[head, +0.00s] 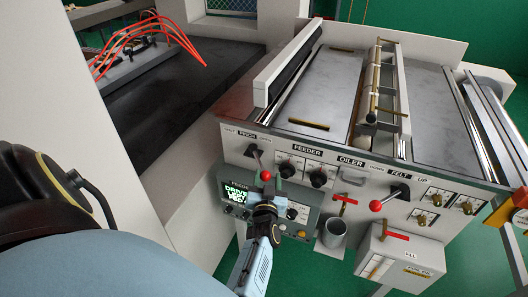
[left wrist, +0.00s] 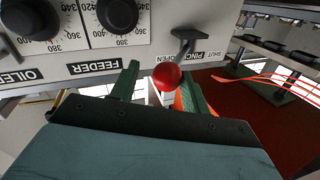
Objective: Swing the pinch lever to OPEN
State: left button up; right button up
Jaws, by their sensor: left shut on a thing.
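The pinch lever (head: 259,163) is on the machine's front panel below the label SHUT PINCH OPEN. It has a dark pivot and a red ball end, which hangs down and slightly right of the pivot, toward the OPEN side. My left gripper (head: 267,192) comes up from below, at the red ball. In the left wrist view, which is upside down, its green fingers (left wrist: 158,92) straddle a red ball (left wrist: 167,76) near the word OPEN. The gripper is shut on the lever; the exact contact is partly hidden. My right gripper is not in view.
The feeder knobs (head: 318,177) sit right of the lever. A lit drive panel (head: 236,194) lies below it. The felt lever (head: 388,198), a cup (head: 334,233) and a white box (head: 398,254) are further right.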

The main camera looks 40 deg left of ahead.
pick_arm(q)
jog(key=o, duration=0.3)
jog(key=shift+w+d, duration=0.45)
jog(key=shift+w, duration=0.25)
jog(key=shift+s+a+r, duration=0.1)
notch_tip(320, 180, up, 10)
jog(key=p, duration=0.4)
jog(key=shift+s+a, duration=0.15)
jog(key=shift+s, duration=0.05)
